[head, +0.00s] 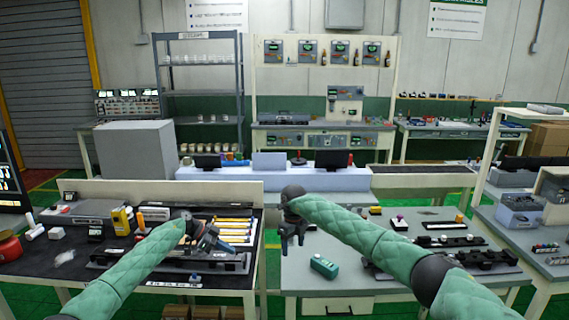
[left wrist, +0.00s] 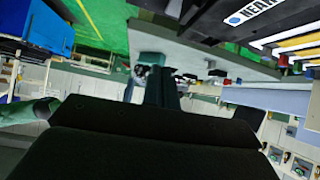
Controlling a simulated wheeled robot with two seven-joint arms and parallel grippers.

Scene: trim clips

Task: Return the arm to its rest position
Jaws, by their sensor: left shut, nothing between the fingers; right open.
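My left arm, in a green padded sleeve, reaches in from the lower left in the head view. Its gripper (head: 212,243) is shut and empty over the dark-topped left table (head: 30,262), close to a long black part there. In the left wrist view the gripper's dark body (left wrist: 150,150) fills the bottom, with its narrow fingers (left wrist: 160,88) together above it. My right arm comes in from the lower right. Its gripper (head: 291,236) is open, pointing down near the left edge of the grey right table (head: 320,282), with nothing visible in it.
Yellow strips (head: 235,224) lie in a black tray on the left table, near a yellow device (head: 120,221). A teal box (head: 324,267) and dark fixtures (head: 450,240) sit on the right table. A narrow gap separates the tables. A shelf unit (head: 500,170) stands at the right.

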